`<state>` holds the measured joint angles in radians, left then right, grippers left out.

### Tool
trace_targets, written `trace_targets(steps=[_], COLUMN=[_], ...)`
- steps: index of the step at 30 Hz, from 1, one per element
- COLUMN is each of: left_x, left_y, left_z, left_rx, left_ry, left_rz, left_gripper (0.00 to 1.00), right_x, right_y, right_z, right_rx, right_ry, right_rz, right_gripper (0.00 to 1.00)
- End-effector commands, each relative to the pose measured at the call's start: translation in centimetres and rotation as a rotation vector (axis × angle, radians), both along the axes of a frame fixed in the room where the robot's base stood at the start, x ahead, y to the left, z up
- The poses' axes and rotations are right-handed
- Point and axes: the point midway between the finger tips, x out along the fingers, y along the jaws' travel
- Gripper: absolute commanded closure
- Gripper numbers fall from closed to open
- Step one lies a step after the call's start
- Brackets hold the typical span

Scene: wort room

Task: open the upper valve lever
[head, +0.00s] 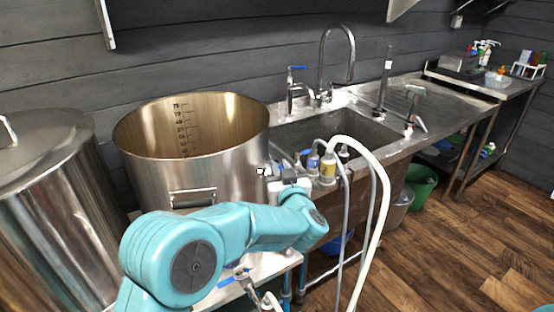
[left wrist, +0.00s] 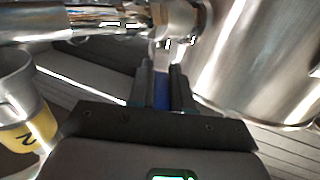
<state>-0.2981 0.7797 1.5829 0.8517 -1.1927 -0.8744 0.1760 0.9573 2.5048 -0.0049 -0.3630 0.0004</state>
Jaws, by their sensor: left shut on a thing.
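My left gripper (left wrist: 161,80) is shut on a blue valve lever (left wrist: 161,94), which shows between its two dark fingers in the left wrist view. Just beyond the fingertips is the shiny metal valve body (left wrist: 178,22), joined to a horizontal metal pipe. In the head view my teal left arm reaches from the bottom left to the right side of the open steel kettle (head: 235,165), and the wrist hides most of the gripper and the held lever. Another blue lever (head: 232,279) sits lower, below the arm. My right gripper is not in view.
A steel sink (head: 340,135) with a tall tap (head: 345,50) stands behind. A second steel vessel (head: 50,200) is at left. Wooden floor at right is clear.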

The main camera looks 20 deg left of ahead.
Motion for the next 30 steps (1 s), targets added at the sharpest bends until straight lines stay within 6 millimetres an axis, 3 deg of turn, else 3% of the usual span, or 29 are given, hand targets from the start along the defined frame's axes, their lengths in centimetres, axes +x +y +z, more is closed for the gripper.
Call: trace_targets(steps=[1, 9, 28, 29, 30], left_x=[0.1, 0.2, 0.2, 0.3, 0.3], left_y=[-0.3, -0.5, -0.6, -0.5, -0.5], left_z=[0.4, 0.3, 0.2, 0.2, 0.2], left_rx=[0.001, 0.001, 0.001, 0.002, 0.002], left_ry=[0.002, -0.003, -0.005, -0.006, -0.006], left_rz=[0.028, 0.156, 0.205, 0.205, 0.205], left_gripper=[1.0, 1.0, 1.0, 0.78, 0.65], right_x=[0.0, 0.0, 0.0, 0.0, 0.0], right_y=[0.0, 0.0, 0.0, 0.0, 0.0], right_z=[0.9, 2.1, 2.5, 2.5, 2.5], right_rx=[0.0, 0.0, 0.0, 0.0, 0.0], right_ry=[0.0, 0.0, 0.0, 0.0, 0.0], right_rz=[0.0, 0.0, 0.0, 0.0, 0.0], right_gripper=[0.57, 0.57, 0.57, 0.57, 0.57])
